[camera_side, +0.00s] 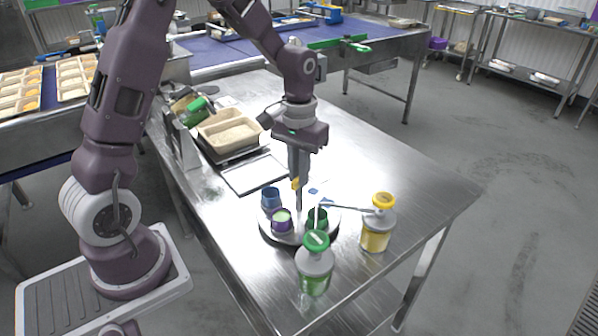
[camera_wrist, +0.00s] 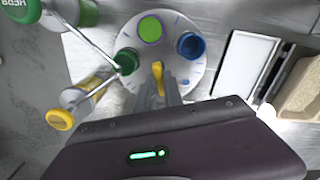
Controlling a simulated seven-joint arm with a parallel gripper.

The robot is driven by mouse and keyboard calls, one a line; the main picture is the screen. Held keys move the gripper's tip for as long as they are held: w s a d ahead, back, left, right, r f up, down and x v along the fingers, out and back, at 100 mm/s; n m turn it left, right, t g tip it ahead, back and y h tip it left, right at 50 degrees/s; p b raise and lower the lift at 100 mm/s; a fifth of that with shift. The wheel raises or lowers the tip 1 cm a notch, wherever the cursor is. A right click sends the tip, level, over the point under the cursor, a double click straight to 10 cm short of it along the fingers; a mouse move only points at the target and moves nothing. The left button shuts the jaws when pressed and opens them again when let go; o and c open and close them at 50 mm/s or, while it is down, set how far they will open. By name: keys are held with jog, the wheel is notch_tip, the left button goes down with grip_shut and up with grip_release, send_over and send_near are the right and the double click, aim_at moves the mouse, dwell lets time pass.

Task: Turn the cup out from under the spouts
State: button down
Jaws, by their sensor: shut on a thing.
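A round grey turntable (camera_side: 270,233) carries a blue cup (camera_side: 271,197), a purple cup with light green contents (camera_side: 282,224) and a dark green cup (camera_side: 317,219). In the wrist view the dark green cup (camera_wrist: 127,61) sits at the turntable's left edge, beneath the ends of two spouts (camera_wrist: 96,49). The spouts come from a green-capped bottle (camera_side: 315,262) and a yellow-capped bottle (camera_side: 376,232). My gripper (camera_wrist: 159,88) is shut on a yellow handle (camera_wrist: 157,72) near the turntable's middle; its fingers hide part of the handle.
A white board (camera_side: 254,173) lies flat behind the turntable. The steel table (camera_side: 400,170) is clear to the right of my gripper. The bottles stand close to the table's front edge.

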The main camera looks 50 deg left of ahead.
dwell(0.3)
jog(key=c, duration=1.5)
grip_release()
jog(key=shift+o, duration=0.2)
notch_tip(320, 180, up, 7)
jog(key=shift+r, duration=0.1)
jog(key=s+d+r+m+t, duration=0.2)
jog(key=s+d+r, duration=0.2)
jog(key=s+r, duration=0.4)
jog(key=s+d+m+t, duration=0.1)
jog(key=s+d, duration=0.1)
jog(key=s, duration=0.4)
jog(key=s+d+r+t, duration=0.1)
jog(key=s+t, duration=0.1)
jog(key=s, duration=0.5)
jog(key=shift+s+d+m+t, duration=0.2)
jog(key=shift+d+m+t, duration=0.1)
jog(key=shift+d+m, duration=0.1)
